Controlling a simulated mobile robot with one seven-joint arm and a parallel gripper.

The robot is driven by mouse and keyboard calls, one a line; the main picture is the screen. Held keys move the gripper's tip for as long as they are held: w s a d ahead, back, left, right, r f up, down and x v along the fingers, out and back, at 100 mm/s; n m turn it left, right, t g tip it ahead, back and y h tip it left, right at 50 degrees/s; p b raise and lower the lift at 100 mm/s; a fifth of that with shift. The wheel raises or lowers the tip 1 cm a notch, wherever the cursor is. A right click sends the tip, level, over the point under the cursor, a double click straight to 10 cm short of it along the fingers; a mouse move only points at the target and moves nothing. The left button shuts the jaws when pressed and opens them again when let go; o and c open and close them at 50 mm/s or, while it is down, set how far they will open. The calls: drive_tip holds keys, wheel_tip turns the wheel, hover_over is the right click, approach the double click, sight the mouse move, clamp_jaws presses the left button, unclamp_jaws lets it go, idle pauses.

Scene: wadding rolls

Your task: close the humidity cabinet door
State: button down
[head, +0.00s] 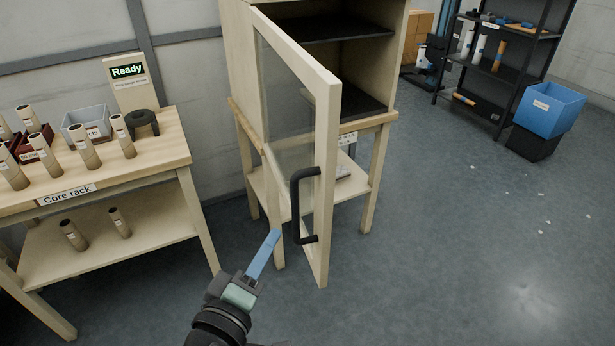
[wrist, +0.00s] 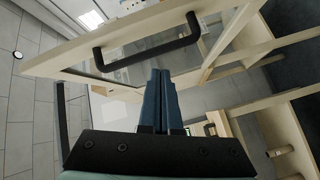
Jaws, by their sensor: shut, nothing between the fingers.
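The humidity cabinet (head: 242,60) stands at the centre of the head view on a wooden stand. Its glazed door (head: 328,130) is swung wide open toward me, hinged on the left. A black bar handle (head: 298,205) is on the door's outer face; it also shows in the wrist view (wrist: 150,50). My gripper (head: 270,245) is shut and empty, low and just left of the handle, with a gap visible between them in the head view. In the wrist view my blue fingers (wrist: 158,85) point toward the door and handle; whether they touch the door is unclear.
The core rack table (head: 172,150) with several cardboard tubes stands at the left. A black shelf rack (head: 500,75) and a blue bin (head: 548,107) are at the right. The grey floor (head: 430,240) right of the door is free.

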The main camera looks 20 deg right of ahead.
sight(320, 207)
drive_tip(key=s+n+g+h+p, duration=0.1)
drive_tip(key=s+n+h+p, duration=0.15)
drive_tip(key=s+p, duration=0.25)
drive_tip(key=shift+n, duration=0.35)
drive_tip(key=p+x, duration=0.2)
drive_tip(key=x, duration=0.7)
drive_tip(key=shift+w+d, duration=0.25)
drive_tip(key=shift+d, duration=0.05)
